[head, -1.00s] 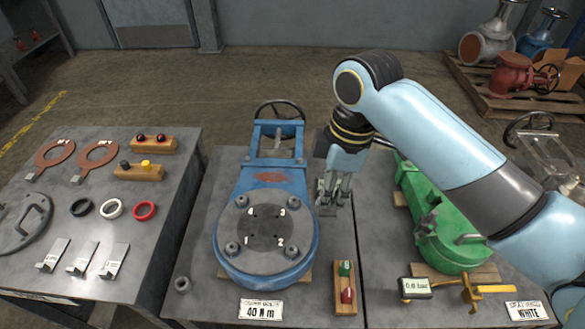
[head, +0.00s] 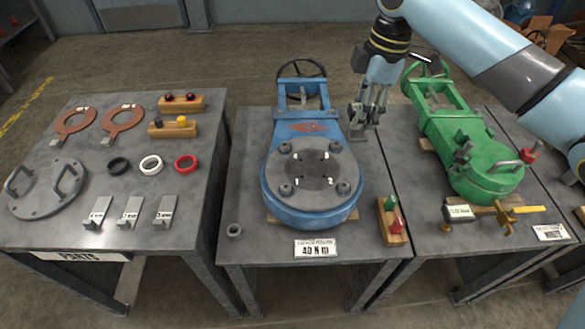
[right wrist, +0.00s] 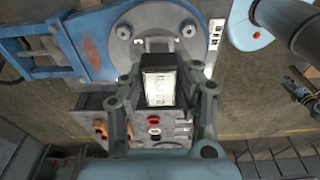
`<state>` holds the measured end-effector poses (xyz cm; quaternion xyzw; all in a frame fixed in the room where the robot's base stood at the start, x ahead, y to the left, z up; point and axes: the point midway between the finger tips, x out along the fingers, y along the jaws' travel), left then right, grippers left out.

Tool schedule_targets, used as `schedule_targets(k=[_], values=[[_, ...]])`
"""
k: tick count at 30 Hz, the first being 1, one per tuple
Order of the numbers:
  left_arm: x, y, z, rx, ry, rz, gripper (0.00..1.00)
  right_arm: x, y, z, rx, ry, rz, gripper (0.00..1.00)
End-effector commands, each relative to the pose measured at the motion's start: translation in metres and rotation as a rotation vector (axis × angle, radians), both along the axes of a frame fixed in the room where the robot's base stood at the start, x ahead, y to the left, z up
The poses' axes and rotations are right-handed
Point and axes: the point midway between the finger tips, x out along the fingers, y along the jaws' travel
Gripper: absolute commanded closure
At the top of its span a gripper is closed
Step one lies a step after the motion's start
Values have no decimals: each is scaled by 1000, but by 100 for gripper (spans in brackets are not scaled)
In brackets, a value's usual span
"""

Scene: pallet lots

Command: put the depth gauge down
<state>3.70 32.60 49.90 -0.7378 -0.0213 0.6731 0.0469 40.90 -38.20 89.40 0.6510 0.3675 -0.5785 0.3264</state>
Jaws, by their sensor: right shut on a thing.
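My right gripper (head: 362,125) is above the middle table, just right of the blue valve body (head: 308,215), pointing down. In the right wrist view its two fingers are shut on a small dark block with a white face, which I take to be the depth gauge (right wrist: 161,87). In the head view the gauge is hard to make out between the fingers. I cannot tell whether it touches the table.
A wooden block with green and red pieces (head: 392,222) stands front right. The left table (head: 60,235) holds rings, gaskets and brackets. Bare tabletop lies right of the blue valve.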

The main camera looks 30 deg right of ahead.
Motion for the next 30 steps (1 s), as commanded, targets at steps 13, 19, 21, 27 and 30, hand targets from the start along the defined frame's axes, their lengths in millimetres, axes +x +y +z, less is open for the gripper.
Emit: schedule_targets(k=[13,19,21,27,30], values=[[-4,-23,-14,-28,5,9,60,65,58,-48,7,0,-1,100],[-4,-15,-18,-18,6,6,60,85,77,-65,4,0,0,100],[-4,-16,-18,-18,6,6,60,87,79,-67,2,-1,0,100],[-5,-16,-22,-19,7,6,60,87,80,-94,1,2,0,100],[-5,-18,-24,-21,7,7,60,87,80,-105,1,0,0,100]])
